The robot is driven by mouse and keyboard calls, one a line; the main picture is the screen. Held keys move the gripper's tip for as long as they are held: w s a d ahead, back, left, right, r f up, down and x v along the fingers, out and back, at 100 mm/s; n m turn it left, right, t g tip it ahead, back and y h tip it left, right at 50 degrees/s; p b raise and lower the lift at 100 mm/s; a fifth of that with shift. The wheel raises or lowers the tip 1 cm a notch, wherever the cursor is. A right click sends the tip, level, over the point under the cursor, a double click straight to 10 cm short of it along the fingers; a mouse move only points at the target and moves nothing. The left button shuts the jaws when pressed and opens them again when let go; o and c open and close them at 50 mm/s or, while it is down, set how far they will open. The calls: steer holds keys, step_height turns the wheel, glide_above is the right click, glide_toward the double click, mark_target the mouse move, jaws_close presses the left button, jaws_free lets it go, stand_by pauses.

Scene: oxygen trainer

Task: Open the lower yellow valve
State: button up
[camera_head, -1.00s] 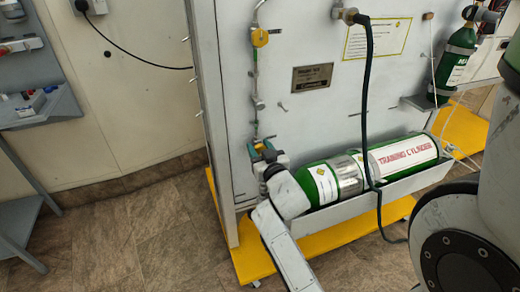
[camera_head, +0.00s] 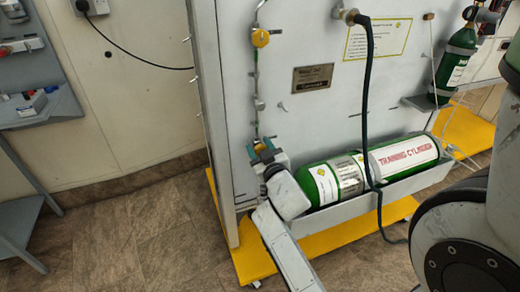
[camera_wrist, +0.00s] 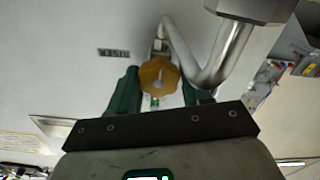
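The lower yellow valve (camera_wrist: 158,77) is an orange-yellow, many-sided knob with a pale mark on its face. It sits on the thin vertical pipe of the grey panel. My gripper (camera_head: 262,150) is at this valve, low on the panel's left side. In the wrist view, the green fingers of my gripper (camera_wrist: 160,92) lie against both sides of the knob and appear shut on it. My gripper hides most of the valve in the head view. The upper yellow valve (camera_head: 260,38) sits higher on the same pipe, clear of my gripper.
A green training cylinder (camera_head: 335,180) lies in a tray right of my gripper. A dark hose (camera_head: 367,100) hangs down the panel. A bent metal pipe (camera_wrist: 225,55) is close to the fingers. A yellow base (camera_head: 250,262) runs along the floor.

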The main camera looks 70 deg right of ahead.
steer(key=o, duration=0.3)
steer(key=shift+f, duration=0.1)
steer(key=v, duration=1)
steer(key=shift+s+a, duration=0.2)
steer(key=shift+a, duration=0.1)
stand_by(0.3)
